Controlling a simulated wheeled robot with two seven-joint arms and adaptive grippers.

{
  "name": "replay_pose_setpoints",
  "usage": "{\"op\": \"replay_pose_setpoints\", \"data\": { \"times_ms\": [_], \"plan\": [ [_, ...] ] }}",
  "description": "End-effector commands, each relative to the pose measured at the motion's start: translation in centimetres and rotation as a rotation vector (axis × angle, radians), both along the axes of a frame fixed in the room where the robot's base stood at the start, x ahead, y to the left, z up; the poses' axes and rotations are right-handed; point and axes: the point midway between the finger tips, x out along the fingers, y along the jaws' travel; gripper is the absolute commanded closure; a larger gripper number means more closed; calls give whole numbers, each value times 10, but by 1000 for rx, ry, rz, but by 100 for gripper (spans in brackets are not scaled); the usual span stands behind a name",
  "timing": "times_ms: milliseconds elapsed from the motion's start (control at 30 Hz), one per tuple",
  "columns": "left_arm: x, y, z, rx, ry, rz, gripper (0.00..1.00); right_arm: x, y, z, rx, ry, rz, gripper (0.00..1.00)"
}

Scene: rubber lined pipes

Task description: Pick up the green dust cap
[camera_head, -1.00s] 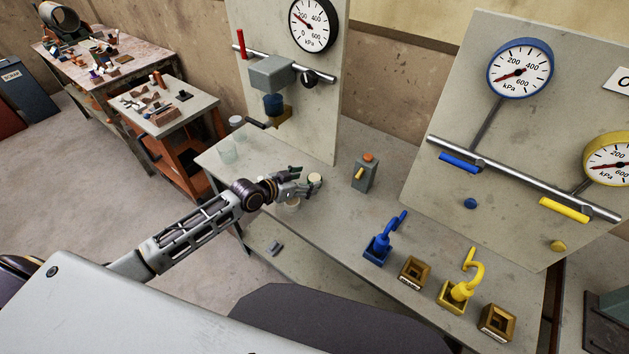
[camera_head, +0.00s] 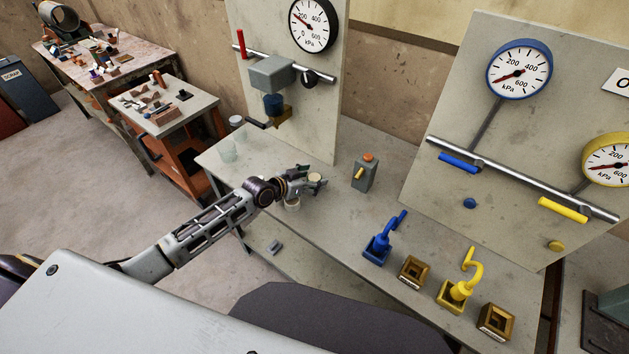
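I see no plainly green cap; a pale, faintly greenish translucent cup (camera_head: 228,149) stands at the table's left end. A small cream round piece (camera_head: 316,178) is on the table at my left gripper. My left gripper (camera_head: 318,178) comes in from the left, low over the table, its fingers spread on either side of the cream piece. I cannot tell whether they touch it. A second cream round cup (camera_head: 292,204) sits just below the gripper, partly covered by it. My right gripper is not in view.
A grey box with an orange top (camera_head: 366,173) stands right of the gripper. Blue (camera_head: 377,250) and yellow (camera_head: 456,294) hooked pieces and brass blocks (camera_head: 413,271) line the table's right front. Upright gauge panels (camera_head: 380,190) rise behind. The table between the box and left end is mostly clear.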

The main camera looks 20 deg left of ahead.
Motion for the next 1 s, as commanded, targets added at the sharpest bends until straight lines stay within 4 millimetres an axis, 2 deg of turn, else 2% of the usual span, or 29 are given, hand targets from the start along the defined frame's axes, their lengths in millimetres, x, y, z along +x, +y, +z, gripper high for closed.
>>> {"op": "replay_pose_setpoints", "data": {
  "times_ms": [33,300,400,767,1000],
  "plan": [
    [0,0,0,0,0,0,37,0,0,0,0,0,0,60],
    [0,0,0,0,0,0,71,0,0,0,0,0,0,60],
    [0,0,0,-1,-1,0,81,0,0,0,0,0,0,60],
    [0,0,5,0,-1,0,81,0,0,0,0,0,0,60],
    [0,0,27,1,-3,-1,81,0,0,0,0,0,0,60]
  ]
}}
